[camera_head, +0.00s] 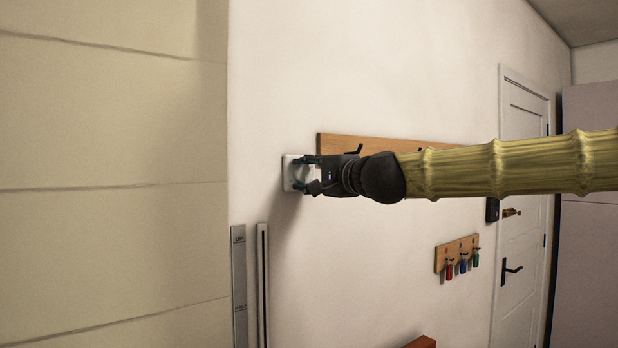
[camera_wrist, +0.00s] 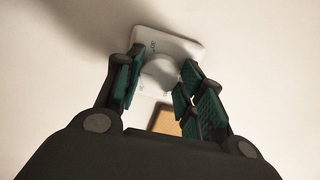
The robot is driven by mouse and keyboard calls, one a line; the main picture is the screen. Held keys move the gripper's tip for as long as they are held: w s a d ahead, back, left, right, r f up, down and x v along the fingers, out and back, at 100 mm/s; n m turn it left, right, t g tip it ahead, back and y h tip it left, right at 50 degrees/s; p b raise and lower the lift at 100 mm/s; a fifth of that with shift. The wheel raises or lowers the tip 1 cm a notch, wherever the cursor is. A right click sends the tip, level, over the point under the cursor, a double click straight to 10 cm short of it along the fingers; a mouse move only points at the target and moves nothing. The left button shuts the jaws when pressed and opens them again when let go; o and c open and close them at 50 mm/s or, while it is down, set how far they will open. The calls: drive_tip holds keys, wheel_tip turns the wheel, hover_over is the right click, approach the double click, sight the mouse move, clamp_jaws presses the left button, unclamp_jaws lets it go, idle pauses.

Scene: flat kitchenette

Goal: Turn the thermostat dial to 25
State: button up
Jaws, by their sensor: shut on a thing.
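The white thermostat (camera_head: 287,173) is a small square plate on the wall, left of the arm in the head view. It also shows in the wrist view (camera_wrist: 190,47). Its round white dial (camera_wrist: 158,74) sits between the green-padded fingers of my gripper (camera_wrist: 158,82). The fingers close on the dial from both sides. In the head view my gripper (camera_head: 305,174) reaches the thermostat from the right and covers part of it.
A wooden rail (camera_head: 365,144) with dark hooks is on the wall just behind my gripper. A smaller key rack (camera_head: 457,252) hangs lower right. A white door (camera_head: 522,200) stands further right. Two grey vertical strips (camera_head: 250,285) are below the thermostat.

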idle(0.3)
drive_tip(key=o, duration=1)
drive_tip(key=shift+s, duration=0.1)
drive_tip(key=v, duration=1.2)
drive_tip(key=shift+d, duration=0.1)
